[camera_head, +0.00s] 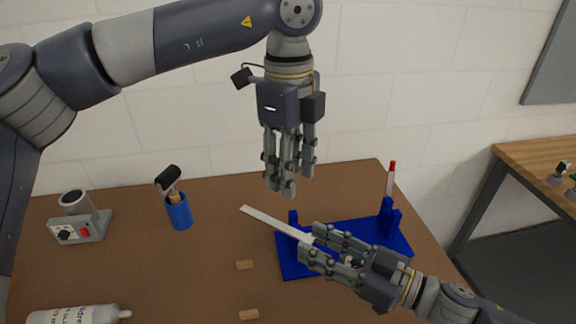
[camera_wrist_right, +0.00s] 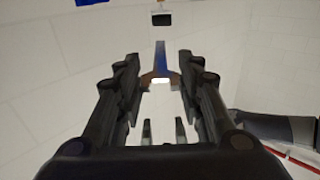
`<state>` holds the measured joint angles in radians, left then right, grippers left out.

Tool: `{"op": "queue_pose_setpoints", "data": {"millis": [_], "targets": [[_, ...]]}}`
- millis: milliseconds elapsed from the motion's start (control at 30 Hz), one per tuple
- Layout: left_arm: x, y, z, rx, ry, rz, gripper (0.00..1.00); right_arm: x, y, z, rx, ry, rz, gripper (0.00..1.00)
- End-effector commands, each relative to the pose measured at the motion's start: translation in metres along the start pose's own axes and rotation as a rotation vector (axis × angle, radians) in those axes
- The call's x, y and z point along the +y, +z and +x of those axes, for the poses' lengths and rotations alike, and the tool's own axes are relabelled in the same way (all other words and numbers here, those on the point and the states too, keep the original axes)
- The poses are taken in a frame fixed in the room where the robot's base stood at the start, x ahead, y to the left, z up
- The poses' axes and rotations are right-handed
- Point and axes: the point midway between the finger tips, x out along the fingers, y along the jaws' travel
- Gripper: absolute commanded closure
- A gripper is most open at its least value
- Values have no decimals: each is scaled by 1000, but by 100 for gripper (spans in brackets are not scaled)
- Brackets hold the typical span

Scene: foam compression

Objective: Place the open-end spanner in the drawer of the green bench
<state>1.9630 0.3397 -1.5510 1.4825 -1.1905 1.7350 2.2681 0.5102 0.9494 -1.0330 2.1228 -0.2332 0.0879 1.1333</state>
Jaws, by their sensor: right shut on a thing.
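The spanner (camera_head: 272,222) is a long flat pale bar pointing up and left from my right gripper (camera_head: 312,245). In the right wrist view the spanner (camera_wrist_right: 160,62) stands between the two finger rows of my right gripper (camera_wrist_right: 160,90), its forked end towards the palm. My right gripper is shut on it, above the blue rack. My left gripper (camera_head: 290,175) hangs fingers down over the back of the table, empty, with a gap between its fingers. No green bench or drawer shows in either view.
A wooden-topped bench (camera_head: 535,160) stands right.

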Motion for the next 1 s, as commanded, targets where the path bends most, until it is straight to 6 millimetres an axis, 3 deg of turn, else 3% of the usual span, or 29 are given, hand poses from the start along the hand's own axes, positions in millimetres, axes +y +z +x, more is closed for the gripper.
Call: {"op": "queue_pose_setpoints", "data": {"millis": [167, 700, 1000], "targets": [[2, 6, 12, -30, 9, -10, 62, 0, 0, 0, 1, 0, 0, 92], [3, 8, 104, -25, 8, -9, 62, 0, -1, 0, 1, 0, 0, 92], [2, 8, 120, -24, 6, -9, 62, 0, 0, 0, 1, 0, 0, 92]]}}
